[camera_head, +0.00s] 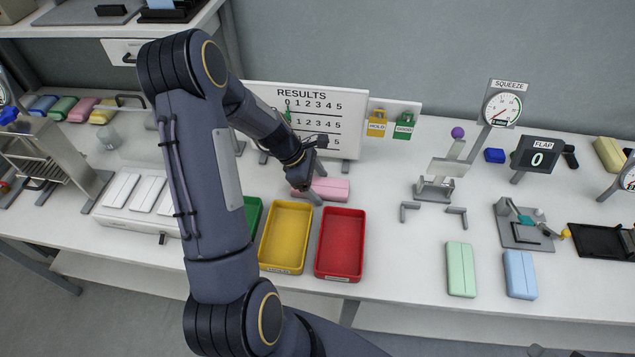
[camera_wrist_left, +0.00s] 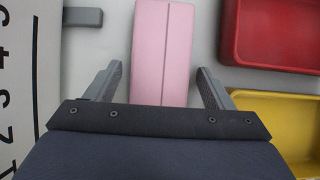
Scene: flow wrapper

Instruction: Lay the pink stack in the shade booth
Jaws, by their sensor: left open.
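The pink stack (camera_head: 333,188) lies flat on the white table, below the results board and behind the yellow and red trays. My left gripper (camera_head: 308,192) is over its left end, pointing down, and partly hides it. In the left wrist view, the pink stack (camera_wrist_left: 164,45) runs lengthwise between the spread fingers of my left gripper (camera_wrist_left: 160,88), with a gap on each side. The gripper is open and holds nothing. I cannot make out for certain which thing is the shade booth.
A yellow tray (camera_head: 286,236), a red tray (camera_head: 340,244) and a partly hidden green tray (camera_head: 252,214) stand in front. The results board (camera_head: 318,118) stands behind. Green (camera_head: 460,269) and blue (camera_head: 520,274) stacks lie to the right. Several coloured stacks lie at the back left.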

